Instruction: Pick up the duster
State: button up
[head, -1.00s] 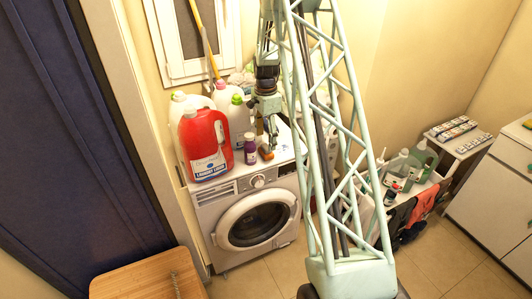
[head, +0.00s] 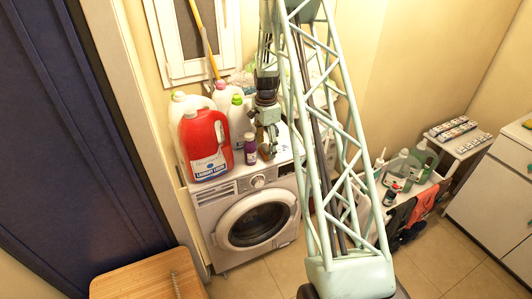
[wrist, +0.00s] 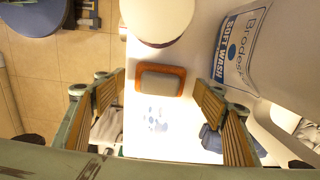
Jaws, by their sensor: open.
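The duster (wrist: 160,81), a small grey pad with an orange-brown rim, lies on the white washer top (head: 283,150). In the wrist view it sits ahead of my gripper (wrist: 161,82), between the two open fingers in the picture, with a gap on each side. My gripper also shows in the head view (head: 265,145), pointing down over the washer top just behind the purple bottle. There the duster is mostly hidden by or merges with the fingers. I cannot tell the exact height between the fingertips and the duster.
A small purple bottle (head: 250,149) stands close left of my gripper. A large red detergent jug (head: 206,146) and several white bottles (head: 239,117) crowd the left of the washer (head: 253,220). A tray of bottles stands on the right.

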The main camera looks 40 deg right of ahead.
jog(key=shift+f, duration=0.45)
jog(key=shift+c, duration=0.2)
jog(key=c, duration=0.9)
jog(key=shift+r, duration=0.15)
jog(key=shift+r, duration=1.55)
jog(key=s+a, duration=0.2)
jog(key=s, duration=0.2)
jog(key=s+a+r, duration=0.1)
jog(key=s+a, duration=0.2)
jog(key=s, duration=0.2)
jog(key=s+a+b, duration=0.1)
jog(key=s+a, duration=0.2)
jog(key=s, duration=0.1)
jog(key=shift+s+r, duration=0.3)
jog(key=shift+s, duration=0.05)
